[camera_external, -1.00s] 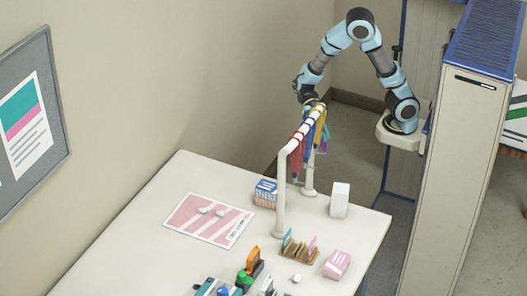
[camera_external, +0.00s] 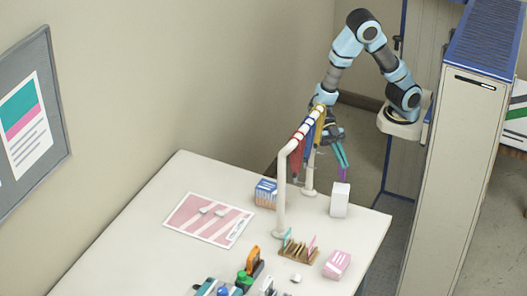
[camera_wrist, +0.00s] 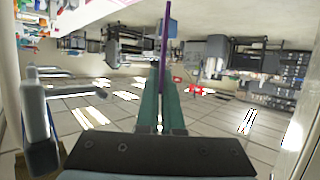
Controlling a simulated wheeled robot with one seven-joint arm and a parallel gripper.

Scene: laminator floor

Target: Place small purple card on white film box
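The small purple card (camera_external: 343,174) hangs below the teal fingers of my gripper (camera_external: 342,160). In the wrist view the card (camera_wrist: 168,30) stands edge-on between the two fingers (camera_wrist: 163,88), which are shut on it. The white film box (camera_external: 340,203) stands upright on the table near its far right edge. The card is just above the box's top in the external view; whether it touches the box cannot be told. I cannot pick out the box with certainty in the wrist view.
A white rack (camera_external: 281,205) with red, blue and yellow lanyards stands left of my gripper. A card holder (camera_external: 298,252) and a pink box (camera_external: 337,264) stand in front. A pink-striped sheet (camera_external: 208,220) lies left.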

